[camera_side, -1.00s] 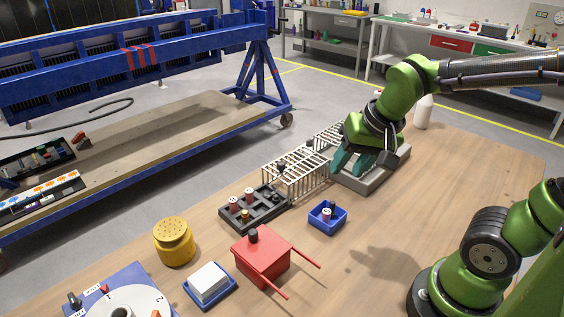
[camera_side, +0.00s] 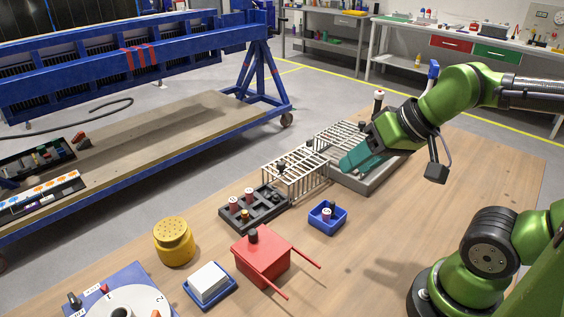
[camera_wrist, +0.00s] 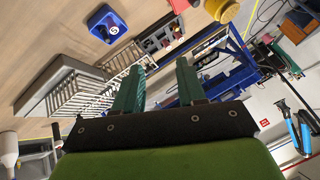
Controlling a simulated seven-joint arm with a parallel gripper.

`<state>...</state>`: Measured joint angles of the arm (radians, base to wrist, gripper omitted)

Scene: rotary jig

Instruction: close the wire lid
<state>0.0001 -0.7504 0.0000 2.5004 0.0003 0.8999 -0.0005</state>
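Two wire grid parts show in the side view. One is a slatted box-like part (camera_side: 295,172) at the left end of a grey tray (camera_side: 368,184). The other is a wire grid (camera_side: 339,138) at the tray's back left. I cannot tell for sure which is the lid. Both also show in the wrist view, the near grid (camera_wrist: 82,93) along the tray (camera_wrist: 48,84) and the other (camera_wrist: 126,59) beyond it. My gripper (camera_side: 347,165) is tilted, teal fingers pointing left over the tray. In the wrist view the fingers (camera_wrist: 160,68) are apart with nothing held.
A dark holder (camera_side: 252,212) with cylinders adjoins the wire part. A blue bin (camera_side: 327,217), a red box (camera_side: 262,258) with rods and a yellow jar (camera_side: 174,242) stand nearer. A white bottle with a dark cap (camera_side: 378,100) stands behind my gripper.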

